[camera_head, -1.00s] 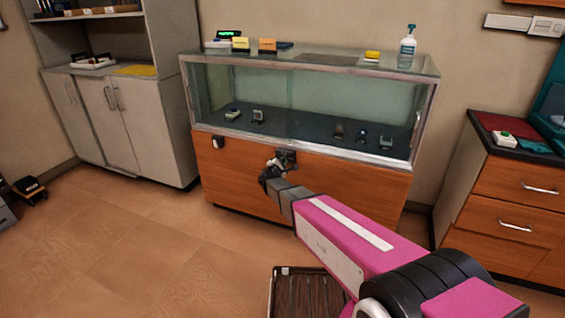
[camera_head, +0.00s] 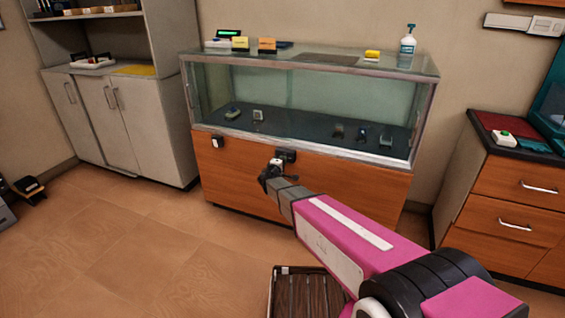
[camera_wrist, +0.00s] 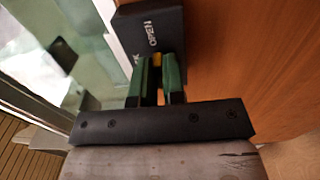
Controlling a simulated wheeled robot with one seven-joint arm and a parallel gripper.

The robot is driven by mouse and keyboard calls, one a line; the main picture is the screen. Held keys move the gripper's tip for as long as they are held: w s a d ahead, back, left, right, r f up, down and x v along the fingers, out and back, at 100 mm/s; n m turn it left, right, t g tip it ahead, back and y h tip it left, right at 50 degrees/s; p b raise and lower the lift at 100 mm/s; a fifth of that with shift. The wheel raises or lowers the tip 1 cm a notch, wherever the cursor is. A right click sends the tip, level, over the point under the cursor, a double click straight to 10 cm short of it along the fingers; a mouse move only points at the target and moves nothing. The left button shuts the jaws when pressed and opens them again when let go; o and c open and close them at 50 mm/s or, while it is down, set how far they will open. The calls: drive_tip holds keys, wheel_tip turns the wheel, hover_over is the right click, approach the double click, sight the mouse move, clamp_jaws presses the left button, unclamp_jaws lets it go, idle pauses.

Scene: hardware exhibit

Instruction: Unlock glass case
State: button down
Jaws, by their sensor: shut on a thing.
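The glass case (camera_head: 310,100) has clear panes above a wooden base, with several small watch-like devices inside. A black lock box (camera_head: 286,155) is on the base's front, just under the glass. In the wrist view the lock box (camera_wrist: 150,28) shows the word OPEN and part of another word. My gripper (camera_head: 274,166) is at the lock box. In the wrist view my gripper's green fingers (camera_wrist: 159,66) are shut on a small yellow piece (camera_wrist: 159,90), mostly hidden between them. I cannot tell whether it is a key or a knob.
A second small dark box (camera_head: 217,141) is on the base's left front. A spray bottle (camera_head: 408,46) and several small items stand on the case top. A grey cabinet (camera_head: 120,125) is at left and a wooden drawer unit (camera_head: 510,195) at right.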

idle(0.3)
drive_tip(key=c, duration=1.2)
unclamp_jaws()
drive_tip(key=shift+s, duration=0.1)
drive_tip(key=v, duration=1)
drive_tip(key=shift+s, duration=0.35)
drive_tip(key=shift+a, duration=0.1)
drive_tip(key=s+d+f+m+g+h, duration=0.15)
drive_tip(key=s+d+m+g, duration=0.3)
drive_tip(key=d, duration=0.65)
drive_tip(key=s+d+m+g+h, duration=0.2)
drive_tip(key=s+d+m+g, duration=0.3)
drive_tip(key=d, duration=0.6)
drive_tip(key=s+d+m+g+y, duration=0.2)
drive_tip(key=s+g+y, duration=0.1)
drive_tip(key=s+y, duration=0.2)
drive_tip(key=s+d+m+g+y, duration=0.2)
drive_tip(key=s+g+y, duration=0.2)
drive_tip(key=s, duration=0.5)
drive_tip(key=shift+s+d+r+y, duration=0.15)
drive_tip(key=shift+d+r+y, duration=0.05)
drive_tip(key=shift+d+y, duration=0.15)
